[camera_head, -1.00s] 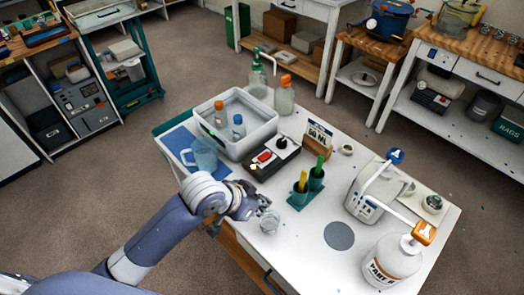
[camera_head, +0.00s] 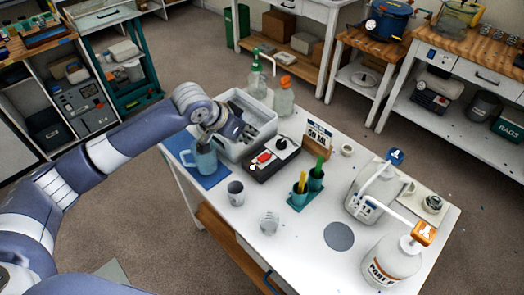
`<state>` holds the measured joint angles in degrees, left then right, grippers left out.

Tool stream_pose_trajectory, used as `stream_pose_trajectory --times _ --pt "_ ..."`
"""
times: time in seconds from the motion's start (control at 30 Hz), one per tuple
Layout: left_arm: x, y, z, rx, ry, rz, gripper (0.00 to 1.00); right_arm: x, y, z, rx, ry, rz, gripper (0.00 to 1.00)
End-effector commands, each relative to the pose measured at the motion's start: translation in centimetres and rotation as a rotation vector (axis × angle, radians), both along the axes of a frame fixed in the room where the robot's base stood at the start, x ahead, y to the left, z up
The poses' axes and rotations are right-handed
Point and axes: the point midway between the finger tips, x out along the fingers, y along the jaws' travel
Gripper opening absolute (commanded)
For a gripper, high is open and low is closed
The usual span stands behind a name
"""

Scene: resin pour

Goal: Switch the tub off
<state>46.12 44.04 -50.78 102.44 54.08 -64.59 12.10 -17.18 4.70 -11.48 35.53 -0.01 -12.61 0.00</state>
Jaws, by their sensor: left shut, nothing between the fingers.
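The white tub (camera_head: 262,143) stands at the back left of the white table, partly hidden by my left arm. In front of it is a dark control box (camera_head: 258,172) with a lit red switch (camera_head: 264,157) and a black knob (camera_head: 282,143). My left gripper (camera_head: 206,140) is shut and empty. It appears above the blue jug (camera_head: 203,162), by the tub's left front corner and left of the control box. Whether it touches the jug or tub I cannot tell. My right gripper is out of view.
A grey cup (camera_head: 236,193) and a clear cup (camera_head: 268,222) stand at the table's front left. Green holders (camera_head: 300,196), a label stand (camera_head: 318,138), a grey dispenser (camera_head: 362,202) and a white jug (camera_head: 392,262) stand to the right. Bottles (camera_head: 284,97) are behind the tub.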

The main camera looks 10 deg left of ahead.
Motion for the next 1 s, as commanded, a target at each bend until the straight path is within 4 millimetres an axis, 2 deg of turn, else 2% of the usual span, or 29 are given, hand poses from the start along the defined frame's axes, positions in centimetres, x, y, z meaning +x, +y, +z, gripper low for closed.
stream_pose_trajectory --times 0.37,0.53,1.0 --pt "0.2 0.2 0.2 -0.001 0.0 0.004 0.0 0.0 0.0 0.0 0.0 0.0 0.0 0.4" --pt "0.6 0.0 -0.4 -0.001 0.002 0.006 0.0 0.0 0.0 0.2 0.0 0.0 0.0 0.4" --pt "4.3 -2.6 -6.2 -0.001 0.002 0.005 0.0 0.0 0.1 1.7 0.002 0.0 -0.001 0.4"
